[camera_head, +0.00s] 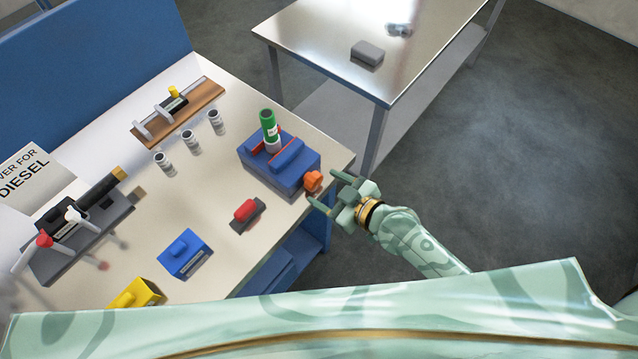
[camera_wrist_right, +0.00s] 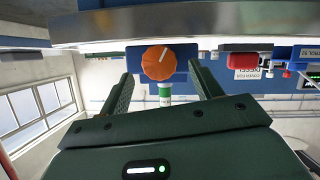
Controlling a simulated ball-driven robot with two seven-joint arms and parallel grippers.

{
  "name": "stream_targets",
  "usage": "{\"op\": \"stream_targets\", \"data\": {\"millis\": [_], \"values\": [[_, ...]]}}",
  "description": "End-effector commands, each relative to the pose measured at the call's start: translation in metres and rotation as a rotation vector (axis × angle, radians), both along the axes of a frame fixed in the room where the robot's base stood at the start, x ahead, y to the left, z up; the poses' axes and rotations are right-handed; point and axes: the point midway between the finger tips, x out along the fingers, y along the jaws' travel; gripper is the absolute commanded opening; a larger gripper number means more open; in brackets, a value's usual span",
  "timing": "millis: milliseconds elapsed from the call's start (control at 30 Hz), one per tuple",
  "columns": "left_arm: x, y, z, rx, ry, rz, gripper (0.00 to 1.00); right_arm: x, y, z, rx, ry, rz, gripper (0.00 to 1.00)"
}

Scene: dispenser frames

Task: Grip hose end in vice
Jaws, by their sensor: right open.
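The blue vice (camera_head: 262,178) sits at the table's right edge, with an orange knob (camera_head: 313,181) on its near right side. The green hose end (camera_head: 269,128), with a white label, stands upright in the vice between its red jaw faces. I cannot tell whether the jaws touch it. My right gripper (camera_head: 321,186) is open and empty, just off the table edge. Its fingertips point at the knob from either side. In the right wrist view the knob (camera_wrist_right: 158,62), with a white mark, appears between the open fingers, and the green hose (camera_wrist_right: 165,98) shows beyond it. My left gripper is not in view.
A red-topped block (camera_head: 245,210), a blue block (camera_head: 183,252) and a yellow block (camera_head: 136,295) lie on the table (camera_head: 220,190). Several grey fittings (camera_head: 189,140) stand behind. A metal side table (camera_head: 340,30) stands at the back right. Open floor lies to the right.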

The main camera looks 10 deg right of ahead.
Motion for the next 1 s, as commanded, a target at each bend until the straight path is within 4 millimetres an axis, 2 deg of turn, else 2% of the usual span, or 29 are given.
{"op": "stream_targets", "data": {"millis": [200,533,567,700,733,1000], "values": [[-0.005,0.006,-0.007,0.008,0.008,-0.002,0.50,0.020,0.017,-0.011,-0.001,0.001,0.000,0.64],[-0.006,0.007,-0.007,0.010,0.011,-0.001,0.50,0.023,0.020,-0.012,-0.001,0.000,0.000,0.64],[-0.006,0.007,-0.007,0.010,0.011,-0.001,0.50,0.023,0.020,-0.012,-0.001,0.000,0.000,0.62],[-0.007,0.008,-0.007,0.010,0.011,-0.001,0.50,0.023,0.020,-0.012,-0.001,0.000,0.000,0.23],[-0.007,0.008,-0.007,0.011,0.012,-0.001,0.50,0.023,0.020,-0.012,-0.001,0.000,0.000,0.20],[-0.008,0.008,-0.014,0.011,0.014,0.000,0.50,0.025,0.018,-0.014,0.070,0.070,0.004,0.20]]}}
